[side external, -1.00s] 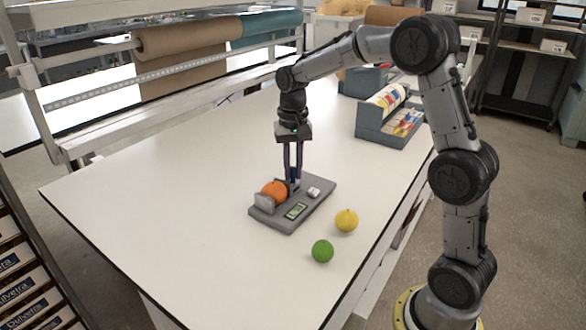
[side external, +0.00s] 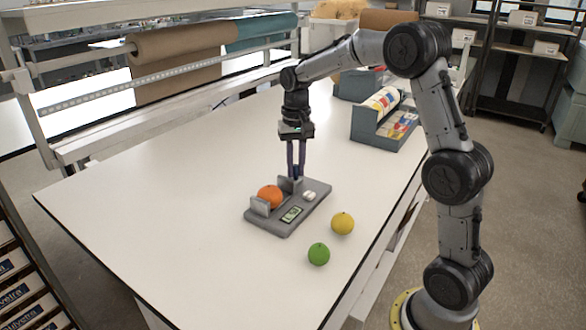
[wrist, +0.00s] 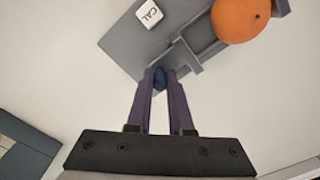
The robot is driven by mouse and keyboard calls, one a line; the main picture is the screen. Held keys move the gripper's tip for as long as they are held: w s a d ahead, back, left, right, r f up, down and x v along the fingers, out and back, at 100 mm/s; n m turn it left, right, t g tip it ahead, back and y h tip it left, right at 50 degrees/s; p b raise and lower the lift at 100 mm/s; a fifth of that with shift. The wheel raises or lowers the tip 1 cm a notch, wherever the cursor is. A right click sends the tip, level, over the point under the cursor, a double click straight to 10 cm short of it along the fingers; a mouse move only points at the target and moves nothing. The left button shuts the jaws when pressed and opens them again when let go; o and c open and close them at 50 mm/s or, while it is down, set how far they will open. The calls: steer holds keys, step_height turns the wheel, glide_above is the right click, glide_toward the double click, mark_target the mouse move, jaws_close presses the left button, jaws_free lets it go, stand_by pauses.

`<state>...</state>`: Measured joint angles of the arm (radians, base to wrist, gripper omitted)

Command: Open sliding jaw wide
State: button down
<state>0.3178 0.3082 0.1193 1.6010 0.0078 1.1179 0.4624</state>
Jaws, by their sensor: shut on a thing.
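A grey measuring device (side external: 307,208) with a small display and a white CAL button lies on the table. Its sliding jaw (side external: 290,184) stands upright at the far end, and its fixed jaw (side external: 260,206) at the near left end. An orange (side external: 270,196) rests between them, beside the fixed jaw. In the wrist view a gap shows between the orange (wrist: 238,18) and the sliding jaw (wrist: 187,55). My gripper (side external: 296,176) points down behind the sliding jaw. Its fingertips are shut on the jaw's blue handle (wrist: 159,80), which the fingers partly hide.
A yellow fruit (side external: 342,223) and a green fruit (side external: 318,254) lie on the white table (side external: 150,220), right of the device. A grey-blue bin with colourful items (side external: 385,120) stands farther back. The table left of the device is clear.

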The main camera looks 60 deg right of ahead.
steer(key=c, duration=1)
jaws_free()
steer(key=shift+d, duration=0.35)
steer(key=shift+o, duration=0.9)
steer(key=shift+a, duration=0.1)
steer(key=shift+r, duration=0.15)
step_height(320, 180, up, 14)
steer(key=shift+f, duration=0.2)
